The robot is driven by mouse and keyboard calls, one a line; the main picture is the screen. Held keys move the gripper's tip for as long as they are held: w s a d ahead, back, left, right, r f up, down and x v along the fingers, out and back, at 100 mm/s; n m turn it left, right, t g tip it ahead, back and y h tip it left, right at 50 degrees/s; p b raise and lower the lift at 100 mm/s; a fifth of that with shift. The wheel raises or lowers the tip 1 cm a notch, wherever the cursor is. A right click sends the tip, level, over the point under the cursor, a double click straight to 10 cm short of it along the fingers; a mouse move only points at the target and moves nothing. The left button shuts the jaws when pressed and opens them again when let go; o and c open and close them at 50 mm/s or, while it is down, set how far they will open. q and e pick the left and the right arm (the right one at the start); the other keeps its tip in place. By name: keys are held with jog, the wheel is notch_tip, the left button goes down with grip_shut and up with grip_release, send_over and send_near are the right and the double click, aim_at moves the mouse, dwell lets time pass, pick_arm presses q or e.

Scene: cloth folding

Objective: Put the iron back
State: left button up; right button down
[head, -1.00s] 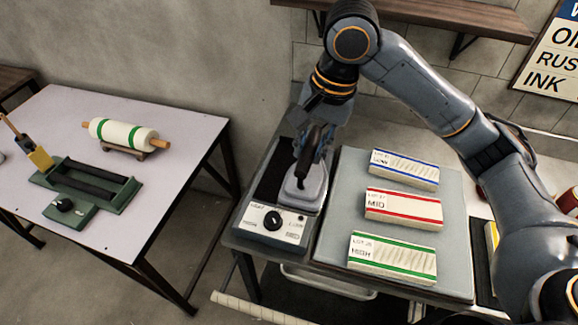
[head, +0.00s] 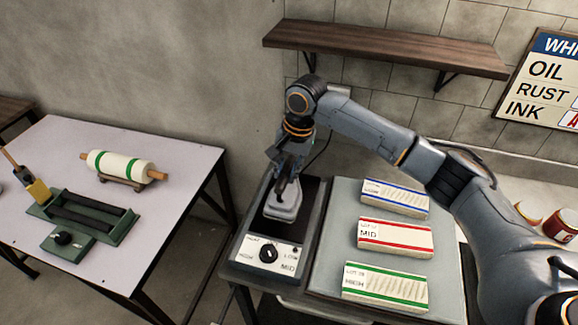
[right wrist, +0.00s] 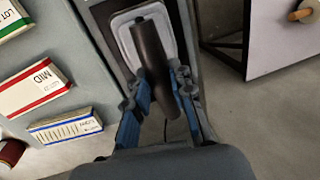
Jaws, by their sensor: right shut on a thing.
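The iron (head: 282,206) has a pale grey soleplate body and a dark handle. It is over the dark pad (head: 310,200) of the iron station, behind the white dial panel (head: 262,254). I cannot tell whether its base touches the pad. My right gripper (head: 288,172) reaches down from above and is shut on the handle. In the right wrist view the blue-padded fingers (right wrist: 157,92) stand on both sides of the dark handle (right wrist: 150,50), with the pale iron base (right wrist: 127,25) below. My left gripper is not in view.
A grey board (head: 335,235) right of the station carries blue-, red- (head: 395,236) and green-striped (head: 385,287) packs. A wooden shelf (head: 385,48) hangs behind my arm. Red-and-white cans (head: 560,225) stand at far right. A separate table (head: 165,190) at left holds a roller (head: 120,165) and green device.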

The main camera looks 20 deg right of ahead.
aim_at(287, 189)
jog(key=shift+w+f, duration=0.1)
jog(key=shift+w, duration=0.15)
notch_tip(287, 189, down, 2)
jog(key=shift+p, duration=0.8)
jog(key=shift+f, duration=0.6)
jog(key=shift+f, duration=0.1)
jog(key=c, duration=1.2)
grip_release()
jog(key=shift+s+f, duration=0.1)
jog(key=shift+o, duration=0.2)
notch_tip(287, 189, up, 12)
jog(key=s+d+b, duration=0.1)
jog(key=d+b, duration=0.1)
jog(key=shift+s, duration=0.15)
